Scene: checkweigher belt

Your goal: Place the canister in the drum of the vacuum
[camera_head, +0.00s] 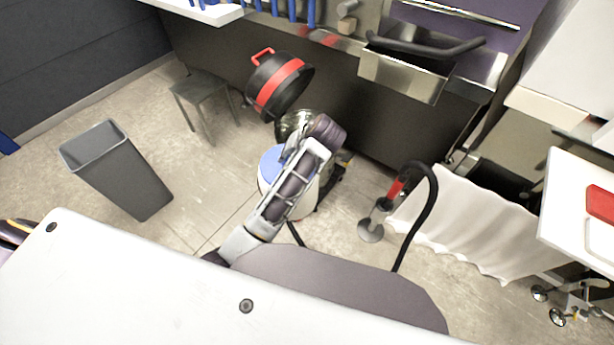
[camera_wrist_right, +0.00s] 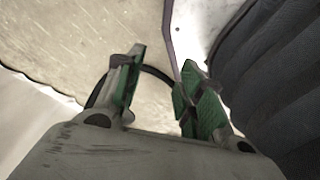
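A white and blue drum-like body (camera_head: 268,170) stands on the floor in the middle of the head view, partly covered by my arm. A black round part with a red band and red handle (camera_head: 280,83) is tilted just beyond it. A shiny metallic rounded thing (camera_head: 291,124) shows between them at the end of my arm; I cannot tell whether it is the canister or is held. That arm hides its own gripper. My right gripper (camera_wrist_right: 158,88) is open and empty in the right wrist view, above the floor; it is not discernible in the head view.
A grey bin (camera_head: 117,170) and a small dark stool (camera_head: 200,95) stand at the left. A black hose with a red part (camera_head: 433,200) curves at the right beside a white draped cloth (camera_head: 470,222). A counter with an open metal drawer (camera_head: 402,80) is at the back.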

